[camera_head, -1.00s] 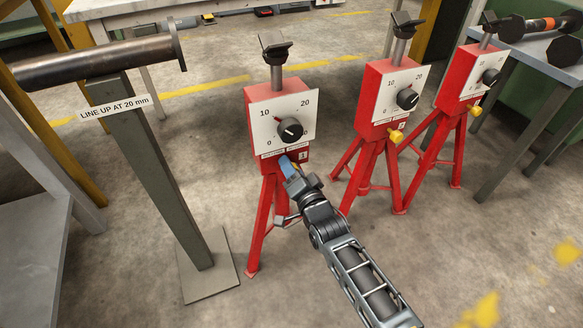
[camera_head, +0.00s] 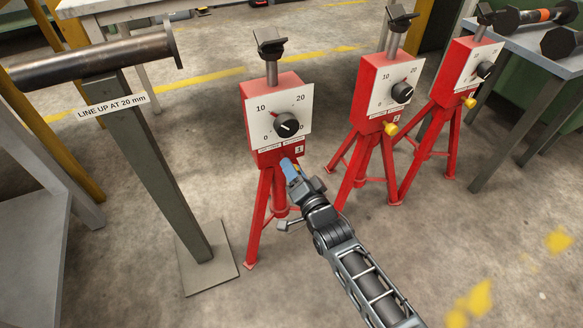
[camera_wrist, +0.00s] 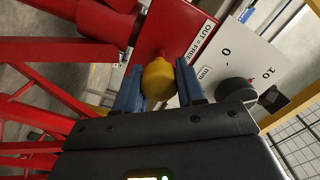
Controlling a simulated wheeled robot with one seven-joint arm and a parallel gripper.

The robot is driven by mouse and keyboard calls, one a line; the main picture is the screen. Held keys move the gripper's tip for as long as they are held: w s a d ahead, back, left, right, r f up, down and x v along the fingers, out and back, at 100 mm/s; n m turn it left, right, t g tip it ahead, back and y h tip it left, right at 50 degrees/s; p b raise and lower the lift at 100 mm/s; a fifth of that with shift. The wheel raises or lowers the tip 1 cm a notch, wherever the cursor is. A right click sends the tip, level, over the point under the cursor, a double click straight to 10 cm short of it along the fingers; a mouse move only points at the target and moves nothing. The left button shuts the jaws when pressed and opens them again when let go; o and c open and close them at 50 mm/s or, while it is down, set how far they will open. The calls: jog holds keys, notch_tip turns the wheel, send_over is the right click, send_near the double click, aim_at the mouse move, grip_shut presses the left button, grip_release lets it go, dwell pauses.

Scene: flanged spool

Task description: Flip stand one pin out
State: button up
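Stand one (camera_head: 262,162) is the red tripod stand at the left of the row, with a dial face marked 0, 10, 20, a black knob (camera_head: 286,125) and a V-shaped head on its post. My gripper (camera_head: 288,168) is just below its dial face. In the wrist view, the stand's yellow pin knob (camera_wrist: 158,80) sits between my blue fingertips (camera_wrist: 159,86), which close against its sides. The red body shows behind it, beside a label reading "OUT = FREE". The pin's shaft is mostly hidden by the knob. In the head view my fingers cover nearly all of the pin.
Two similar red stands, the second (camera_head: 385,90) and third (camera_head: 462,75), stand to the right with yellow pins. A grey post (camera_head: 150,165) labelled "LINE UP AT 20 mm" and a flanged pipe (camera_head: 100,62) are at left. The floor in front is clear.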

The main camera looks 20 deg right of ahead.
jog(key=o, duration=0.4)
jog(key=shift+s, duration=0.1)
jog(key=shift+s, duration=0.1)
jog(key=s+p, duration=0.2)
jog(key=s, duration=0.5)
jog(key=shift+s, duration=0.3)
